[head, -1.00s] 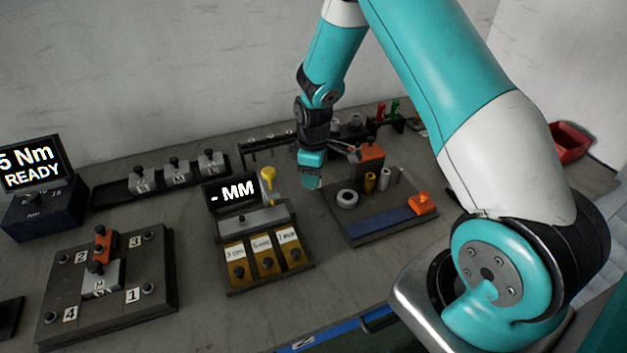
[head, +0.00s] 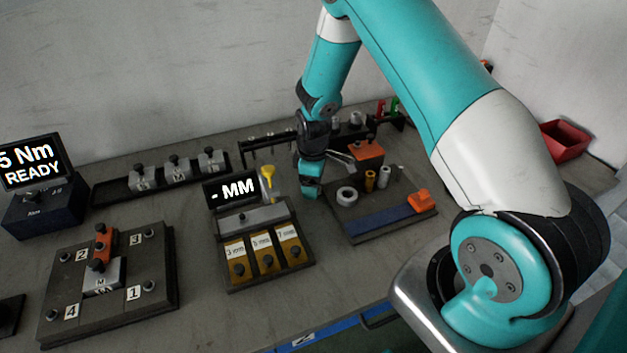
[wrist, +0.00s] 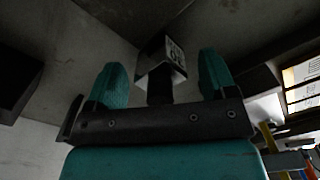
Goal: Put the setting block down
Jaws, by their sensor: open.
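My gripper (head: 310,187) points down at the table between the gauge stand with the "- MM" display (head: 232,189) and the blue-edged board (head: 385,222). In the wrist view its two teal fingers (wrist: 160,85) are apart. A small block with a white label (wrist: 165,58), which looks like the setting block, shows between and beyond them, with a dark knob (wrist: 158,90) towards the gripper. The fingers look clear of the knob on both sides. In the head view this block is hidden, so I cannot tell exactly how it rests.
Three labelled blocks (head: 264,252) sit in the gauge stand, and a yellow-handled tool (head: 267,177) stands behind it. A rack (head: 270,140) runs behind my gripper. A numbered plate (head: 150,290) is at left, a red bin (head: 565,140) at far right. Bare table lies between stand and board.

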